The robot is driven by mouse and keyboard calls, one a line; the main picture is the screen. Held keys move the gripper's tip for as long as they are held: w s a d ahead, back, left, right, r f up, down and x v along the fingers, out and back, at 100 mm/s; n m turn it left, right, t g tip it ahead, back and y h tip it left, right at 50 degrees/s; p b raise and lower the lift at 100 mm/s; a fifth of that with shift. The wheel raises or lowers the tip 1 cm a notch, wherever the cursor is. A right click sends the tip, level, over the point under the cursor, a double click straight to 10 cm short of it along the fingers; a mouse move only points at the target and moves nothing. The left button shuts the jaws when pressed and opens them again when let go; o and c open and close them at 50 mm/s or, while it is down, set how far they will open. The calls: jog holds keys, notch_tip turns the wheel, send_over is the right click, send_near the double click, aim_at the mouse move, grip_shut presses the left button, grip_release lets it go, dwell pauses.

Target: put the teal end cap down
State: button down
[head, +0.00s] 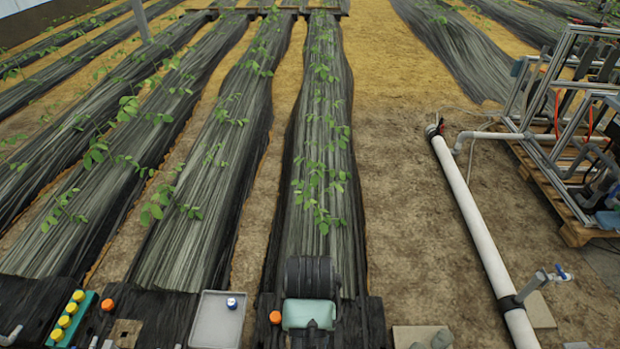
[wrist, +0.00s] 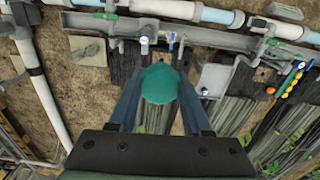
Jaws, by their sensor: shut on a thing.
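My gripper (wrist: 160,92) is shut on the teal end cap (wrist: 160,84), which sits between its two blue fingers in the middle of the wrist view. The cap's rounded face is toward the camera, and it hides what is directly beyond it. The cap appears held above the ground and dark sheeting; its height is hard to judge. I cannot make out the cap in the head view.
A grey tray (head: 212,325) holding a small blue-and-white piece (head: 232,303) lies on dark sheeting. A long white pipe (head: 480,235) and a framed skid (head: 570,130) stand right.

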jog(key=s+r+p, duration=0.4)
jog(key=r+p, duration=0.9)
jog(key=r, duration=0.1)
